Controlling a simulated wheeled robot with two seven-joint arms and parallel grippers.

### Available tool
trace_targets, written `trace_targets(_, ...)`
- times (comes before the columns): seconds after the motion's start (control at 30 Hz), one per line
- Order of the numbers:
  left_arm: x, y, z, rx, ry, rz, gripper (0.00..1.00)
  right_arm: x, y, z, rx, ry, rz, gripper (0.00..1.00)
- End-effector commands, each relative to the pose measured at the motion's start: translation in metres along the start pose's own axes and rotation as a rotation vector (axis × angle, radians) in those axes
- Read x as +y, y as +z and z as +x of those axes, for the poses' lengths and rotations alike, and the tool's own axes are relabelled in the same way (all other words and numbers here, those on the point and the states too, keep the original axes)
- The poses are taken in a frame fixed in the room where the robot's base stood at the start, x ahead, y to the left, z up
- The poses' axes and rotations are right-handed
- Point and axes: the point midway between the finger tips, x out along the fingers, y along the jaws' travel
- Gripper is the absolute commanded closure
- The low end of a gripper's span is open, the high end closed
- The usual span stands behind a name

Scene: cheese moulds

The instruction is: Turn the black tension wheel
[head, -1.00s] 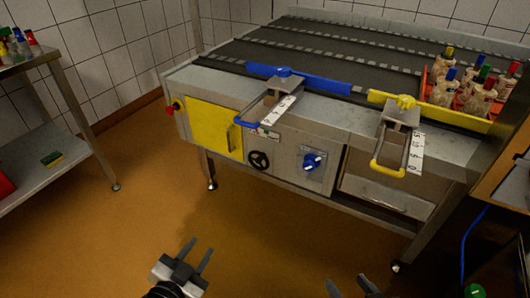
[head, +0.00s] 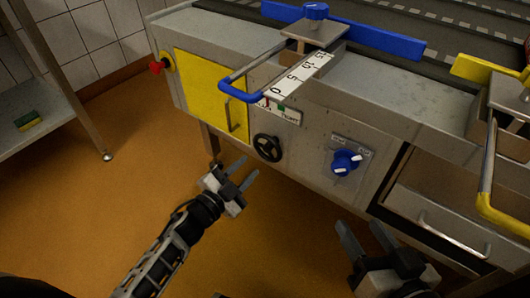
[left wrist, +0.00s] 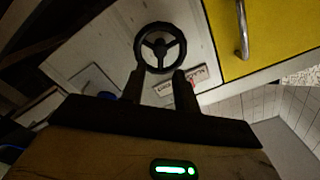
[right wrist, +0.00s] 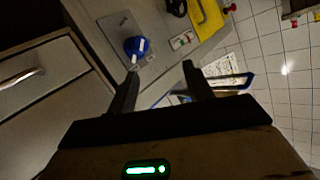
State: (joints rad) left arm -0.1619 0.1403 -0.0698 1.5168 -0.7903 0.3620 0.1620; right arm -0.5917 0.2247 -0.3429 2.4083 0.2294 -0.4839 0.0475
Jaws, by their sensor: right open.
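The black tension wheel (head: 267,148) is a small three-spoked handwheel on the grey front panel of the machine, right of the yellow door. In the head view my left gripper (head: 242,174) is open and empty, low and to the left of the wheel, apart from it. In the left wrist view the wheel (left wrist: 160,48) stands just beyond the two spread fingertips, nearly centred between them. My right gripper (head: 362,232) is open and empty below the blue knob (head: 345,162). In the right wrist view the wheel (right wrist: 176,7) shows at the top edge.
A yellow door (head: 208,95) with a handle and a red knob (head: 157,67) are left of the wheel. A blue guide handle (head: 240,97) juts out above it. A drawer (head: 440,215) is at the right. The floor before the panel is clear.

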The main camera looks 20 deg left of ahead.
Motion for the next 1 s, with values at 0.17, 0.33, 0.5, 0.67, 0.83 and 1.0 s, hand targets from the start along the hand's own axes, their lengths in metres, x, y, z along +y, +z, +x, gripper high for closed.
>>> trace_targets(0.17,0.001,0.001,0.04,0.002,-0.002,0.0,0.69,-0.002,0.001,0.003,0.025,-0.02,0.037,0.49)
trace_targets(0.33,0.001,0.001,0.067,0.001,-0.001,-0.001,0.69,-0.004,0.0,0.003,0.043,-0.037,0.067,0.49)
trace_targets(0.5,0.001,0.001,0.08,0.0,0.0,-0.002,0.69,-0.006,-0.002,0.003,0.053,-0.048,0.086,0.49)
trace_targets(0.67,0.001,0.0,0.083,-0.001,0.001,-0.002,0.69,-0.006,-0.004,0.003,0.058,-0.051,0.089,0.49)
trace_targets(0.83,0.0,0.0,0.082,-0.001,0.0,-0.002,0.69,-0.006,-0.006,0.003,0.063,-0.051,0.091,0.49)
trace_targets(1.0,0.0,0.0,0.082,-0.001,0.0,-0.002,1.0,-0.007,-0.006,0.003,0.066,-0.05,0.092,0.49)
